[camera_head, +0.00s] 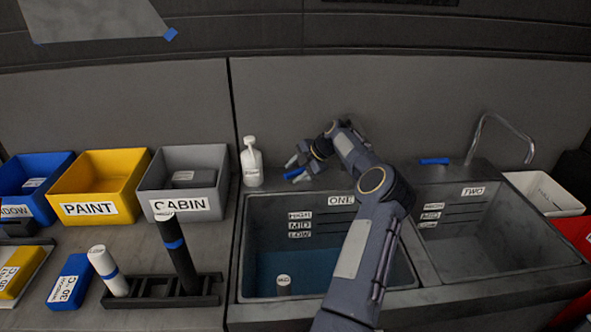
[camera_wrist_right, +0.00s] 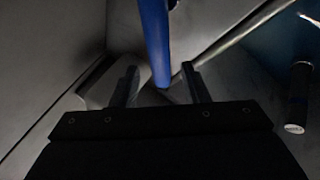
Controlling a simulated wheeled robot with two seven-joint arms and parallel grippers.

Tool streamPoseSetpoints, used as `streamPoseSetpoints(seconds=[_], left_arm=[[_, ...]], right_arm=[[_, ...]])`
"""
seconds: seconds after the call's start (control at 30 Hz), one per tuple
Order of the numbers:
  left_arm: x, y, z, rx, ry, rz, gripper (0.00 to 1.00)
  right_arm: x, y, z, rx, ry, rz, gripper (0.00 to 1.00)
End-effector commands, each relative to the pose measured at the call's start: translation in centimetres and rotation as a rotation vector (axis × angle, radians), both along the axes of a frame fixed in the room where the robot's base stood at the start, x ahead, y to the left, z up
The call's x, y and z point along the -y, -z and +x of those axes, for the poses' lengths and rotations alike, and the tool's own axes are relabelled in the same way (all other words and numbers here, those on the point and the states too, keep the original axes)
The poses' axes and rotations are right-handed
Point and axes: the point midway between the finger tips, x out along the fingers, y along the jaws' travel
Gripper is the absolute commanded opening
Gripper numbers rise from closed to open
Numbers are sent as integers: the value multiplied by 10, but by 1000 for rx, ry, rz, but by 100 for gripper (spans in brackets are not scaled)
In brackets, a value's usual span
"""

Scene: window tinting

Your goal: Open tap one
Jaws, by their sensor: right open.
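Tap one stands on the back ledge behind sink one (camera_head: 270,255). Its blue lever (camera_head: 294,173) shows at the end of my right gripper (camera_head: 299,165). In the right wrist view the blue lever (camera_wrist_right: 155,40) lies between the two fingers of my open right gripper (camera_wrist_right: 160,88). The fingers stand apart on either side of it; I cannot tell whether either touches it. A metal tube, seemingly the spout (camera_wrist_right: 235,30), runs to the upper right. In the head view my right arm hides most of tap one. My left gripper is out of view.
A white bottle (camera_head: 251,163) stands just left of my gripper. Sink two (camera_head: 465,255) has a tap (camera_head: 498,122) with a blue lever (camera_head: 434,161). Bins and a black rack (camera_head: 165,292) are at left.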

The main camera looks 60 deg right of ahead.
Motion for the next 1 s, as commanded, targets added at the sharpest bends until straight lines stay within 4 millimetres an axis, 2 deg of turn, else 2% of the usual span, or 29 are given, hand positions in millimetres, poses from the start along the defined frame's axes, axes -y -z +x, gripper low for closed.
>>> streamPoseSetpoints(seconds=[0.2,0.5,0.8,1.0], left_arm=[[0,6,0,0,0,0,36],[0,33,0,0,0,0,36],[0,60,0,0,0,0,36],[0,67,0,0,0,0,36]], right_arm=[[0,-32,0,3,0,-5,41],[-42,-86,-28,-1,0,-7,41],[-93,-112,-62,-4,3,-5,41],[-112,-124,-73,-2,3,-2,41]])
